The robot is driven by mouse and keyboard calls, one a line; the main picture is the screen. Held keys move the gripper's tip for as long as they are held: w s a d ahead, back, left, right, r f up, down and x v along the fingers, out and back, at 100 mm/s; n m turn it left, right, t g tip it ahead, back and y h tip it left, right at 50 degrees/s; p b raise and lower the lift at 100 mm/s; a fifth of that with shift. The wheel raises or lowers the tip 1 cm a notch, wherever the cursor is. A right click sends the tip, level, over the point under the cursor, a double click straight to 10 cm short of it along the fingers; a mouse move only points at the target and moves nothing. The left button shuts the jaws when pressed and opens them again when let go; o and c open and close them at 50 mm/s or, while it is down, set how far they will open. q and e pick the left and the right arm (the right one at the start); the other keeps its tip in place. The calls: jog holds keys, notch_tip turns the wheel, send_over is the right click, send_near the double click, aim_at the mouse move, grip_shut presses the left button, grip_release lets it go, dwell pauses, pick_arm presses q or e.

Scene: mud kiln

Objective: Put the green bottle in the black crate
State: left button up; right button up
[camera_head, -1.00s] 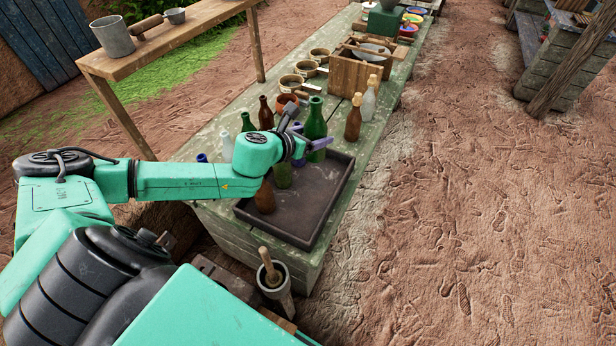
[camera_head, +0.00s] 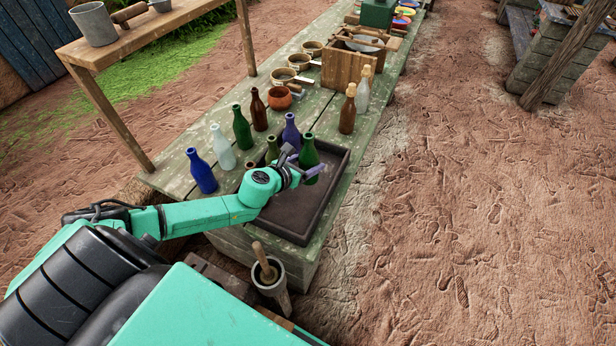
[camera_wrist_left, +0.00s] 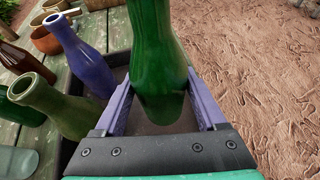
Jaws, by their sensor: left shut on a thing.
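The green bottle (camera_head: 309,152) is upright in my left gripper (camera_head: 305,170). The left wrist view shows the purple fingers (camera_wrist_left: 160,115) on both sides of the green bottle (camera_wrist_left: 157,60), shut on it. The bottle is over the far part of the black crate (camera_head: 292,217); I cannot tell whether its base touches the crate floor. An olive bottle (camera_head: 272,148) and a purple bottle (camera_head: 290,132) stand close to the left of the held one and seem to be inside the crate. My right gripper is out of view.
Blue (camera_head: 201,172), white (camera_head: 222,148), another green (camera_head: 242,128) and brown (camera_head: 259,110) bottles stand on the table left of the crate. A brown bottle (camera_head: 347,113) and a clear one (camera_head: 362,90) stand beyond it. The crate's near part is bare.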

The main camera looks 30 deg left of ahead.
pick_arm(q)
notch_tip(320, 180, down, 6)
jog(key=shift+r+b, duration=0.2)
jog(key=shift+b, duration=0.95)
jog(key=shift+w+r, duration=0.1)
jog(key=o, duration=1.5)
